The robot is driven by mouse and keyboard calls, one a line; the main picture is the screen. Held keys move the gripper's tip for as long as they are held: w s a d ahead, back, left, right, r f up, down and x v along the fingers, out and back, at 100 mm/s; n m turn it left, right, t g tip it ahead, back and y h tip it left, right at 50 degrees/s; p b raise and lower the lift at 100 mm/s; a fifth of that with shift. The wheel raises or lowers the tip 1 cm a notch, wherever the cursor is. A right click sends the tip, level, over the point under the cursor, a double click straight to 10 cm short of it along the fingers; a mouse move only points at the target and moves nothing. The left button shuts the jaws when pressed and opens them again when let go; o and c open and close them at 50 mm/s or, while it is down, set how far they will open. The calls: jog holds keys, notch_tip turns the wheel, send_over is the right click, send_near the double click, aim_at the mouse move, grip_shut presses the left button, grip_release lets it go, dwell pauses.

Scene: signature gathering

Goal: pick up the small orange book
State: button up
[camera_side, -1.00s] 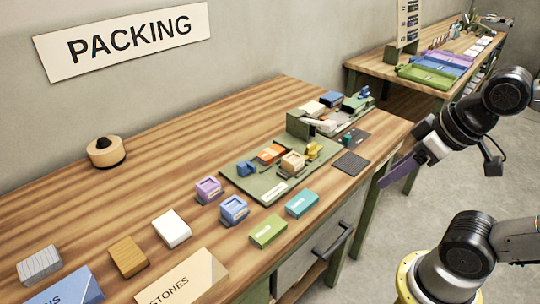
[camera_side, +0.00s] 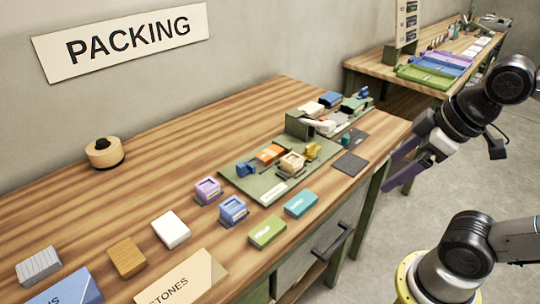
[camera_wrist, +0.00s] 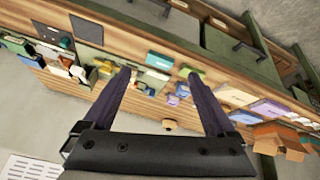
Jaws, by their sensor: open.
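A small orange book-like block (camera_side: 270,153) lies on the green mat (camera_side: 242,175) on the packing bench, between a blue piece (camera_side: 246,169) and a tan block (camera_side: 291,163). My gripper (camera_side: 390,172), with long purple fingers, is in the air off the bench's right edge, apart from the orange book. It is open and empty. In the wrist view the spread fingers (camera_wrist: 160,75) frame the bench at a slant. I cannot tell the orange book for sure among the small pieces there.
Purple (camera_side: 208,190), blue (camera_side: 233,209), green (camera_side: 268,232) and teal (camera_side: 301,203) blocks lie in front of the mat. A dark green upright holder (camera_side: 299,126) stands behind it. A round wooden piece (camera_side: 105,152) sits at the back left, with bare bench around it.

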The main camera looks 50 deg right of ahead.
jog(key=w+r+n, duration=0.6)
jog(key=r, duration=0.2)
jog(key=w+d+r+n+g, duration=0.1)
jog(key=w+r+n+g, duration=0.15)
jog(key=w+n, duration=0.65)
jog(key=g, duration=0.3)
send_over(270, 152)
notch_tip(270, 152, down, 13)
jog(key=f, duration=0.9)
jog(key=shift+s+a+f, duration=0.15)
jog(key=shift+s, duration=0.25)
jog(key=shift+w+f, duration=0.2)
jog(key=shift+f, duration=1.35)
jog(key=shift+w+f, duration=0.15)
jog(key=shift+f, duration=1.4)
grip_shut()
jog(key=shift+r, duration=0.15)
